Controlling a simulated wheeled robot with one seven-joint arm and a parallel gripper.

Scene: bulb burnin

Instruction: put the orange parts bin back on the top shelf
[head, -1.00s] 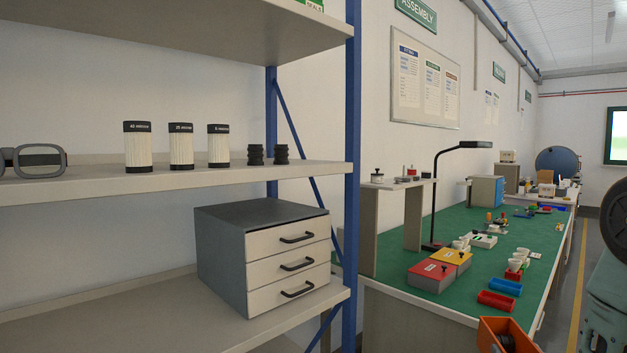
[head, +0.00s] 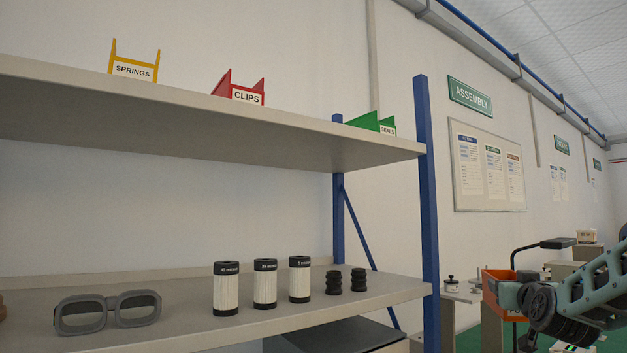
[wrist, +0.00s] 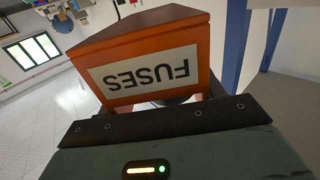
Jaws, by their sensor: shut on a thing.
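The orange parts bin (head: 496,284) is at the right of the head view, partly hidden behind my arm. In the wrist view the bin (wrist: 200,72) fills the upper middle, its FUSES label upside down in the picture. My gripper (head: 512,296) is shut on the bin and holds it up, off any shelf; the fingertips are mostly hidden. The top shelf (head: 250,125) runs across the upper left of the head view. It bears a yellow SPRINGS bin (head: 134,70), a red CLIPS bin (head: 243,95) and a green SEALS bin (head: 380,126), with gaps between them.
The blue shelf post (head: 428,200) stands between the shelves and my gripper. The middle shelf holds grey goggles (head: 107,311), three filter cartridges (head: 265,284) and two black ribbed parts (head: 358,281).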

